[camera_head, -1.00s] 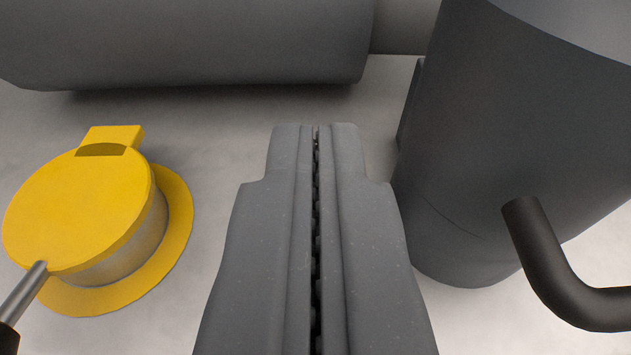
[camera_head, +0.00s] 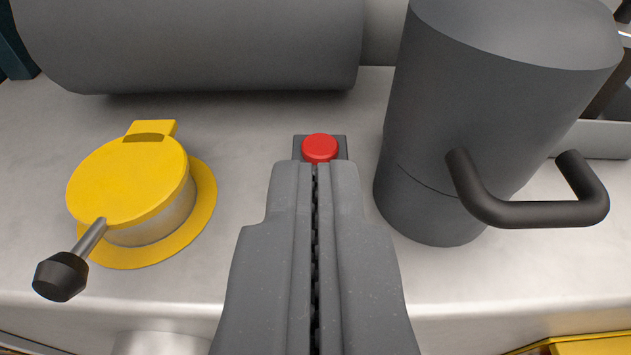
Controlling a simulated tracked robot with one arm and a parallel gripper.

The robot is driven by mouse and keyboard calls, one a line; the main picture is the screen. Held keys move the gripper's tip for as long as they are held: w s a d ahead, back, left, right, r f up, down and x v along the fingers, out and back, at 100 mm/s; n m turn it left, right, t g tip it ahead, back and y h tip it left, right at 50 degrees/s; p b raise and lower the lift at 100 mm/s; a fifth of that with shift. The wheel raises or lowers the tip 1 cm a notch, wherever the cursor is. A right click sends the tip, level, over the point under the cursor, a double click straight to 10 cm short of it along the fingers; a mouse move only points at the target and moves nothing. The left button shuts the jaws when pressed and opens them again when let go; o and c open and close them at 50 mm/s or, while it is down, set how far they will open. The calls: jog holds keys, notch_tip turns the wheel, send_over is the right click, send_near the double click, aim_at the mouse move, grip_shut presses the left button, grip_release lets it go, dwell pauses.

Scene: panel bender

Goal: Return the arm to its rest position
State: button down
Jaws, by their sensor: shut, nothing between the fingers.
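My gripper (camera_head: 316,168) is in the lower middle of the head camera view, its two grey fingers closed together with nothing between them. A red button (camera_head: 320,147) on a small dark base shows just beyond the fingertips. The fingers hide the near part of that base, and I cannot tell the exact gap between tips and button.
A yellow round cap (camera_head: 125,180) with a black-knobbed lever (camera_head: 62,276) stands at the left. A dark grey cylinder (camera_head: 490,110) with a black handle (camera_head: 530,214) stands at the right. A large grey horizontal body (camera_head: 200,45) lies behind. The pale metal surface (camera_head: 250,280) ends at a front edge.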

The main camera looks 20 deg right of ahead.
jog(key=s+a+r+n+y+p, duration=0.1)
jog(key=s+a+r, duration=0.25)
jog(key=r, duration=0.35)
jog(key=s+a+r+y, duration=0.1)
jog(key=s+a+r, duration=0.1)
jog(key=a+r, duration=0.4)
jog(key=s+a+r+n+p, duration=0.1)
jog(key=s+a+r, duration=0.2)
jog(key=r, duration=0.6)
jog(key=s+a+r+y, duration=0.1)
jog(key=s+a+r, duration=0.3)
jog(key=s+r, duration=0.3)
jog(key=s+a+r+n+y+p, duration=0.1)
jog(key=s+a+r, duration=0.3)
jog(key=s+r, duration=0.3)
jog(key=shift+s+a+r+t+p, duration=0.3)
jog(key=shift+s+t, duration=0.1)
jog(key=shift+s, duration=0.55)
